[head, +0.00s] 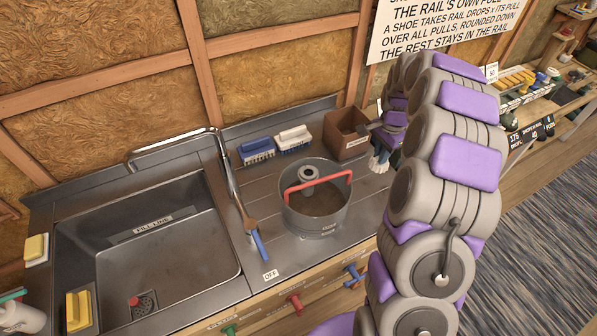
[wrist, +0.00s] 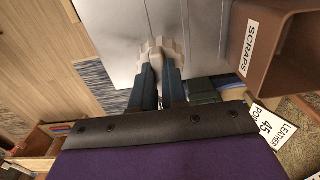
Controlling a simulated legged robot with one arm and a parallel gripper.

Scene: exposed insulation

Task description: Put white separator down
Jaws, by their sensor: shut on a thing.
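The white separator (wrist: 151,47) is a pale, ridged piece between the fingertips of my gripper (wrist: 157,72) in the wrist view. My gripper is shut on it. In the head view the separator (head: 378,164) shows as a small white shape below my gripper (head: 384,150), low over the right part of the metal counter (head: 368,195). My arm hides part of this area. I cannot tell whether the separator touches the counter.
A brown scraps box (head: 345,134) stands just left of my gripper; it also shows in the wrist view (wrist: 262,50). A metal pot (head: 315,212) with a red handle stands further left, near two brushes (head: 275,145) and the sink (head: 165,250).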

